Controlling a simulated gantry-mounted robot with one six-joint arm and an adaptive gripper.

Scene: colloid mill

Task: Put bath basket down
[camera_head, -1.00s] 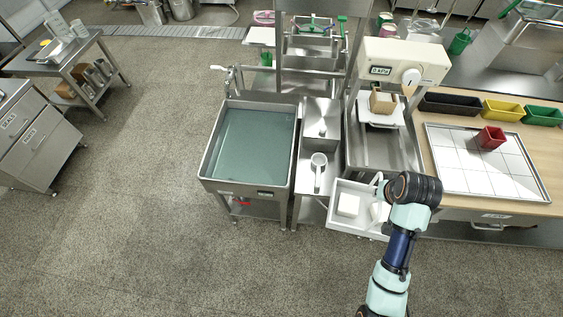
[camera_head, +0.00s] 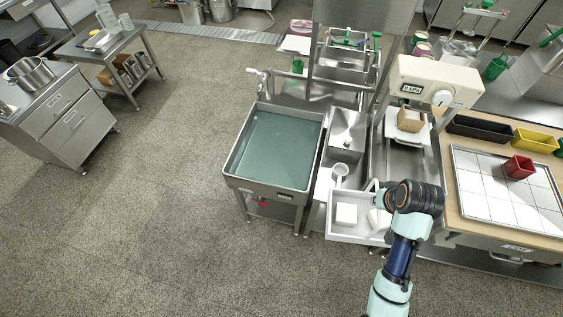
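I cannot make out the bath basket for certain. A steel bath (camera_head: 275,150) holds blue-green liquid, and I see no basket in it. A small metal, basket-like rack (camera_head: 347,40) with green parts sits at the back, too small to identify. My arm reaches up from the lower right. Its dark wrist joint shows over the right side of a white tray (camera_head: 334,229). My gripper's fingers do not show, so whether they hold anything is hidden.
The tray holds a white block (camera_head: 346,213) and a partly hidden white item. A ladle (camera_head: 340,172) lies right of the bath. A pale press-like device (camera_head: 437,82), a red bin (camera_head: 518,167) and a tiled board stand right.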

